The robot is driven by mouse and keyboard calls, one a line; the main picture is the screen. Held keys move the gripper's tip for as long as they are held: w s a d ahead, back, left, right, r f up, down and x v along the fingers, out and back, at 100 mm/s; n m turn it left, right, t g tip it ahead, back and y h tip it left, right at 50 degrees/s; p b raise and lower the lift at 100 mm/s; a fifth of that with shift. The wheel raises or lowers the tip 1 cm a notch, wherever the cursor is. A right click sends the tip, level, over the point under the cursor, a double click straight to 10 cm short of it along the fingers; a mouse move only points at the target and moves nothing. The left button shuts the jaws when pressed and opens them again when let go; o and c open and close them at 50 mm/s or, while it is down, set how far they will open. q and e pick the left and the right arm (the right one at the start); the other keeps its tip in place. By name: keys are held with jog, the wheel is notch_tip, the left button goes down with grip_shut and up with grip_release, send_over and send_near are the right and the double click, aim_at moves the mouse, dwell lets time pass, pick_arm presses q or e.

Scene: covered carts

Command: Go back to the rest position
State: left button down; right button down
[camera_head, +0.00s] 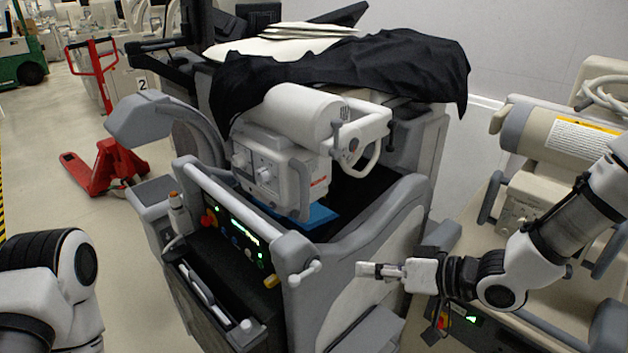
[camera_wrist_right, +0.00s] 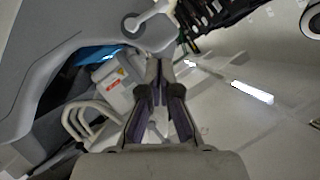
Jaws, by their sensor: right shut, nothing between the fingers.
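My right gripper (camera_head: 368,270) reaches in from the right in the head view. It is shut and empty, in front of the right side of the grey cart (camera_head: 388,222). In the right wrist view its fingers (camera_wrist_right: 160,75) meet at their tips, with the cart's grey side panel (camera_wrist_right: 50,50) beyond to the left. On the left of the head view, part of my left arm (camera_head: 45,270) shows. The left gripper is out of the picture.
A white machine (camera_head: 275,165) stands on the cart, partly under a black cloth (camera_head: 340,75). A second beige machine (camera_head: 555,135) stands at the right, close to my right arm. A red pallet jack (camera_head: 105,165) stands at the left on open floor.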

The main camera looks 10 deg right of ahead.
jog(key=s+f+m+g+h, duration=0.1)
jog(key=s+f+g+h, duration=0.15)
jog(key=s+f, duration=0.7)
jog(key=s+f+m+g+h, duration=0.2)
jog(key=s+f+g, duration=0.15)
jog(key=f, duration=1.25)
jog(key=s+d+f+g+h, duration=0.3)
jog(key=s+d+f+h, duration=0.4)
jog(key=s, duration=0.3)
jog(key=w+a+r+n+t+y+p, duration=0.25)
jog(key=w+a+r+t+y, duration=0.3)
jog(key=w+a+r, duration=0.35)
jog(key=w+d+r+t+y+p, duration=0.1)
jog(key=w+r+t+y+p, duration=0.35)
jog(key=r, duration=0.75)
jog(key=w+r+t+y+p, duration=0.1)
jog(key=w+r, duration=0.6)
jog(key=r, duration=0.5)
jog(key=shift+n, duration=0.45)
jog(key=b+x, duration=0.4)
jog(key=f+b+x, duration=0.1)
jog(key=b+x, duration=0.3)
jog(key=s+f+b+x, duration=0.1)
jog(key=b+x, duration=0.3)
jog(key=b, duration=0.1)
jog(key=shift+w+f, duration=0.1)
jog(key=shift+f, duration=0.15)
jog(key=shift+w+a+f+b, duration=0.15)
jog(key=shift+a+f+b, duration=0.2)
jog(key=shift+a, duration=0.1)
